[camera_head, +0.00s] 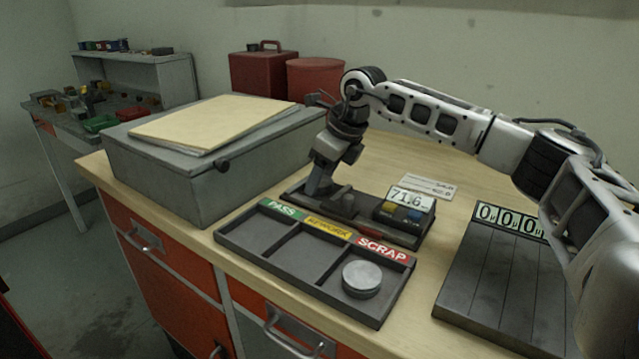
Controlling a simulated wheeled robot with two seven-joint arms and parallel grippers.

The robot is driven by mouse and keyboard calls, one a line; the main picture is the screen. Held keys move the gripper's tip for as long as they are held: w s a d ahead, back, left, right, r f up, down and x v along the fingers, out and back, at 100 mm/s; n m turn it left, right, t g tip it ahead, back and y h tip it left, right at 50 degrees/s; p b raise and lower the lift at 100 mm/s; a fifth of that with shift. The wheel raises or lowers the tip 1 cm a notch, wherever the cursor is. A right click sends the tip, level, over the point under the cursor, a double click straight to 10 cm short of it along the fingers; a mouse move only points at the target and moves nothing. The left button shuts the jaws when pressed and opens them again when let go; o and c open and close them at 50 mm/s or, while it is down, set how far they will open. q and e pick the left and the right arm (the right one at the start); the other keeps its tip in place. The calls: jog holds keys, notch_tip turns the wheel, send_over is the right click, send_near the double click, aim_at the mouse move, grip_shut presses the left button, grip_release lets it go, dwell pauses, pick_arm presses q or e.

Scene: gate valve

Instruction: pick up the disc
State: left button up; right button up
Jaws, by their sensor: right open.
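A grey round disc (362,276) lies flat in the compartment of the dark sorting tray (262,258) under the red SCRAP label. The compartments under PASS and REWORK look empty. My right gripper (322,186) points down over the left end of the dark measuring device (402,236), behind the tray. It is open, up and to the left of the disc and apart from it. The tips are small and partly merge with the dark device, so what lies between them is hard to see. My left gripper is not in view.
The device display (410,199) reads 71.6. A dark slatted platform with a 000 display (508,217) stands at the right. A grey box (205,180) with a folder on top stands left of the gripper. A white card (428,186) lies behind the device. Bare wood separates tray and platform.

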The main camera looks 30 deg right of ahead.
jog(key=shift+f, duration=0.1)
jog(key=shift+c, duration=0.3)
jog(key=c, duration=0.8)
jog(key=shift+c, duration=0.6)
